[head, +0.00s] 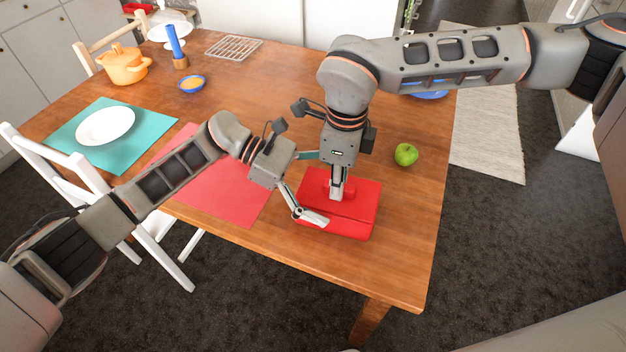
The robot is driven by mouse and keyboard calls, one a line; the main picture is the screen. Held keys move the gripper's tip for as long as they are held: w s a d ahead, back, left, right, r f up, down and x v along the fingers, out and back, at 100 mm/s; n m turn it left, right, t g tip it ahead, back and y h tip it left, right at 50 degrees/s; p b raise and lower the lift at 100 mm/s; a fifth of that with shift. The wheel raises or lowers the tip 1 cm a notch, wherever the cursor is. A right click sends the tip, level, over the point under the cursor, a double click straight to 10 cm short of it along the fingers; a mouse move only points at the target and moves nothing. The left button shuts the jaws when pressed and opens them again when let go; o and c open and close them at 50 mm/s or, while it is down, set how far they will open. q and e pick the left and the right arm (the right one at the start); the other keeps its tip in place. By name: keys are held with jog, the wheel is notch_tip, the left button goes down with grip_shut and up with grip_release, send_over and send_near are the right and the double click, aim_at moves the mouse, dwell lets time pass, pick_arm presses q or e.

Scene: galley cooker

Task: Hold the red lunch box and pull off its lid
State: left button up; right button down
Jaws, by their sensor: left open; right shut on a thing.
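The red lunch box (340,231) stands near the table's front right edge, with its red lid (362,205) on top. My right gripper (338,192) points down from above and is shut on the raised red grip in the middle of the lid. Its fingers hide part of that grip. My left gripper (315,187) is open at the box's left side. One finger lies over the front left part of the box, the other is towards its back left corner. I cannot tell whether the fingers touch the box.
A green apple (405,154) lies right of the box. A red mat (222,190) is to the left. Farther off are a teal mat (75,140) with a white plate (105,126), an orange pot (124,66), a blue bowl (191,84) and a wire rack (234,48).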

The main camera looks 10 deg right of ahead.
pick_arm(q)
jog(key=shift+x, duration=0.95)
jog(key=shift+f, duration=0.15)
jog(key=c, duration=1.3)
jog(key=shift+o, duration=0.2)
jog(key=shift+s, duration=0.1)
